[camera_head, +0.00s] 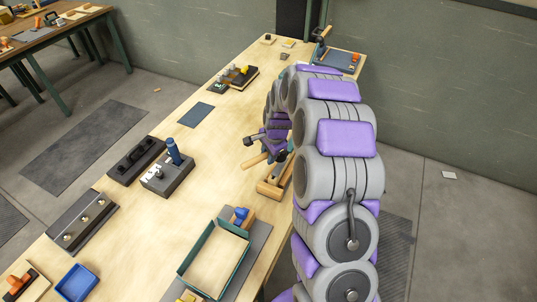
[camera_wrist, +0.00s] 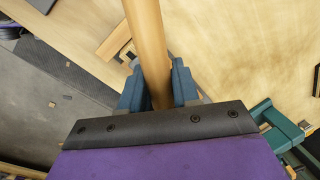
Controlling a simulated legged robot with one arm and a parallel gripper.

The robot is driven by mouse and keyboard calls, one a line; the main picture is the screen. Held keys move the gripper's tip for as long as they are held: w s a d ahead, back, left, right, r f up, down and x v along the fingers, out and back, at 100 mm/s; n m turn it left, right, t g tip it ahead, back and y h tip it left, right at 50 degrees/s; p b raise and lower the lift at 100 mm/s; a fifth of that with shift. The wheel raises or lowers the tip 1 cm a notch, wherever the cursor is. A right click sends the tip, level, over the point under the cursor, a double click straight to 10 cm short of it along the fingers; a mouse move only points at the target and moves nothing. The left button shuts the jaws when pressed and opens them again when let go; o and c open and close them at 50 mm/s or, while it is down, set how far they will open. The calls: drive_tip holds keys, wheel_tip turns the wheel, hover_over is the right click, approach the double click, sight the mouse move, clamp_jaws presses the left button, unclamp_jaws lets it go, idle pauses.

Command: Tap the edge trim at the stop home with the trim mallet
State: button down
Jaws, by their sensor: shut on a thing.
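My gripper (camera_head: 279,153) is over the right side of the long wooden bench, in the head view. In the wrist view its blue jaws (camera_wrist: 157,88) are shut on a round wooden handle, which I take as the trim mallet (camera_wrist: 145,35). The handle runs up out of the wrist view, so the mallet's head is not seen there. In the head view a short wooden length of it (camera_head: 254,160) sticks out left of the gripper. A low wooden frame (camera_head: 268,188) lies on the bench just below the gripper. I cannot tell which piece is the edge trim or the stop.
A green-rimmed tray (camera_head: 187,266) stands at the near bench edge, with a blue-knobbed tool (camera_head: 239,215) by it. Dark fixtures (camera_head: 136,160) and a blue tray (camera_head: 76,283) are to the left. The bench middle (camera_head: 215,165) is mostly clear.

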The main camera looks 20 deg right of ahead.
drive_tip(key=shift+d, duration=0.15)
drive_tip(key=x, duration=0.4)
drive_tip(key=shift+s+d+f, duration=0.1)
drive_tip(key=shift+s+f, duration=0.2)
drive_tip(key=shift+s, duration=0.15)
drive_tip(key=shift+w+f, duration=0.1)
drive_tip(key=shift+f, duration=0.05)
drive_tip(key=shift+w+p+v, duration=0.2)
drive_tip(key=shift+p+v, duration=0.35)
drive_tip(key=shift+v, duration=0.5)
drive_tip(key=shift+w+p+v, duration=0.2)
drive_tip(key=shift+p+v, duration=0.3)
drive_tip(key=shift+v, duration=0.5)
drive_tip(key=shift+r, duration=0.2)
drive_tip(key=shift+w+p+v, duration=0.2)
drive_tip(key=shift+p+v, duration=0.3)
drive_tip(key=shift+v, duration=0.45)
drive_tip(key=shift+w+p+v, duration=0.15)
drive_tip(key=shift+p+v, duration=0.35)
drive_tip(key=shift+v, duration=0.45)
drive_tip(key=shift+a, duration=0.3)
